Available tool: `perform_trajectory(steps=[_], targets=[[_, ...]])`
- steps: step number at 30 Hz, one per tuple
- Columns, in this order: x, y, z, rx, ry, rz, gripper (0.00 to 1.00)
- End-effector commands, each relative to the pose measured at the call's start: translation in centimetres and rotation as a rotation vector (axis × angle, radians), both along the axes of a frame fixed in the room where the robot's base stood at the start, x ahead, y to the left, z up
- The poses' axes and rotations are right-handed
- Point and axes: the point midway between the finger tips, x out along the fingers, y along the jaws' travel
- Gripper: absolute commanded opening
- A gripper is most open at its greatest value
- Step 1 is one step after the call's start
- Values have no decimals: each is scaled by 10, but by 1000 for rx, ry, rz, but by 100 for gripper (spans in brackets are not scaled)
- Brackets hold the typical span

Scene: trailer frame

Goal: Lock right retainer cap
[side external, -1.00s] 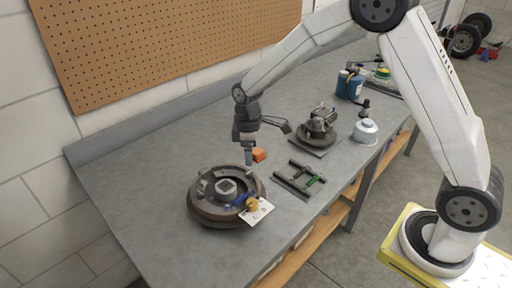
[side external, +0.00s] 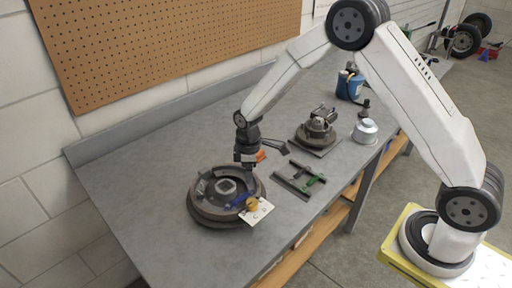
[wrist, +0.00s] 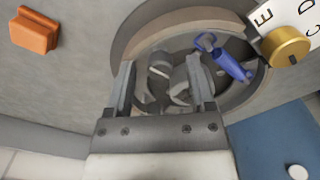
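A round brake drum assembly (side external: 193,212) sits near the left front of the bench, with a square hub in its middle. My gripper (side external: 249,172) is over its back right rim, pointing down. In the wrist view my gripper (wrist: 160,78) has its two fingers wide apart over the inside of the drum (wrist: 128,32). Small grey fittings show between and beyond the fingers, and none is clearly gripped. I cannot tell which fitting is the right retainer cap. A blue tool (wrist: 230,64) lies inside the drum, near its right rim.
A white lettered card with a gold knob (wrist: 288,46) sits at the drum's edge. An orange block (wrist: 35,31) lies on the bench nearby. A dark frame with a green part (side external: 298,179), another hub assembly (side external: 317,134) and a white canister (side external: 365,131) stand to the right. The bench's left is clear.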

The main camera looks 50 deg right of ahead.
Motion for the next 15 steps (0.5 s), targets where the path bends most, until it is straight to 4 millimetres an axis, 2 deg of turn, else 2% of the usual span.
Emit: perform_trajectory(steps=[1, 6, 15], targets=[[0, 0, 0, 0, 0, 0, 54], [0, 0, 0, 0, 0, 0, 0], [0, 0, 0, -1, 1, -11, 0]])
